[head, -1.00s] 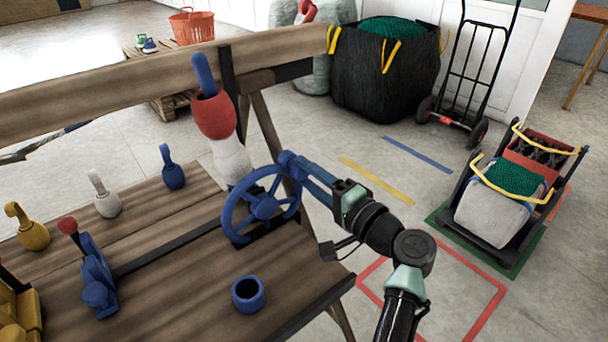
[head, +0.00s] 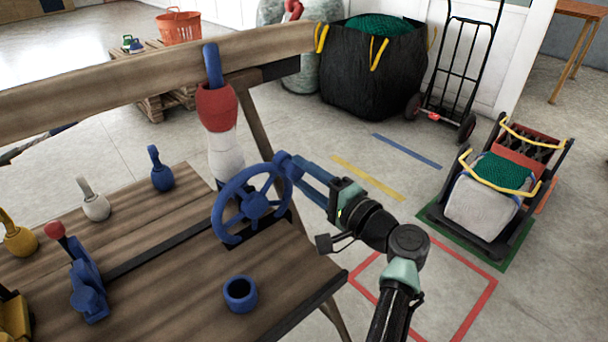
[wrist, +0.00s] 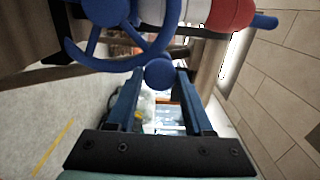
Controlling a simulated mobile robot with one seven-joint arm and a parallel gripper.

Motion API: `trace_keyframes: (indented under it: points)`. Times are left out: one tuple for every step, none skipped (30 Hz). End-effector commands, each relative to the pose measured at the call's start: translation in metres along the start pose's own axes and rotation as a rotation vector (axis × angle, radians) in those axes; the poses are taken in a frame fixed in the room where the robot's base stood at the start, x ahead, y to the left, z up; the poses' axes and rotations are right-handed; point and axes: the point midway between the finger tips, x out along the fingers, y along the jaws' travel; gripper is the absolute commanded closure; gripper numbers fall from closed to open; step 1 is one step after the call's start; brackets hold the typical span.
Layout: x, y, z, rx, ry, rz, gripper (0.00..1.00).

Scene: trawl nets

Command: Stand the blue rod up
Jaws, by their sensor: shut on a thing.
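The blue rod (head: 212,64) sticks out of the top of a red and white float (head: 217,107) behind the bench. Rod and float lean slightly left in the head view. Their lower end is hidden behind a blue handwheel (head: 255,204) at the bench's right end. My gripper (head: 281,160) is shut on the knob at the wheel's upper right rim. In the wrist view the round blue knob (wrist: 158,73) sits between my fingertips, and the rod (wrist: 265,21) shows at the upper right.
The wooden bench (head: 190,270) carries a blue cup (head: 240,294), a blue lever with a red knob (head: 86,280), and blue, white and yellow handled weights. A thick beam (head: 120,85) runs behind. A loaded cart (head: 490,205) stands right, with open floor between.

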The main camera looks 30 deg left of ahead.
Motion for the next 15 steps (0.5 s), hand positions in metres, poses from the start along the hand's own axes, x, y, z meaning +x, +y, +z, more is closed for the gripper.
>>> trace_keyframes:
  points:
    - [-0.0019,0.0004,-0.0030,0.005,0.009,-0.001,1.00]
    - [-0.0019,0.0005,-0.0030,0.006,0.009,-0.001,1.00]
    - [-0.0019,0.0005,-0.0030,0.006,0.009,-0.001,0.46]
    - [-0.0019,0.0006,-0.0030,0.006,0.009,-0.001,0.41]
    - [-0.0018,0.0006,-0.0028,0.006,0.009,-0.001,0.36]
    - [-0.0016,0.0007,-0.0024,0.006,0.008,0.000,0.28]
    - [-0.0015,0.0007,-0.0022,0.005,0.007,0.000,0.23]
    - [-0.0013,0.0007,-0.0019,0.005,0.006,0.000,0.18]
    - [-0.0011,0.0007,-0.0016,0.005,0.005,0.000,0.18]
    - [-0.0010,0.0007,-0.0015,0.004,0.005,0.000,0.18]
    - [-0.0009,0.0007,-0.0013,0.004,0.004,0.000,0.18]
    - [-0.0008,0.0007,-0.0011,0.004,0.004,0.000,0.18]
    - [-0.0007,0.0006,-0.0009,0.004,0.003,0.000,0.18]
    - [-0.0007,0.0007,-0.0008,0.004,0.003,0.000,0.18]
    - [-0.0006,0.0006,-0.0007,0.003,0.002,0.000,0.18]
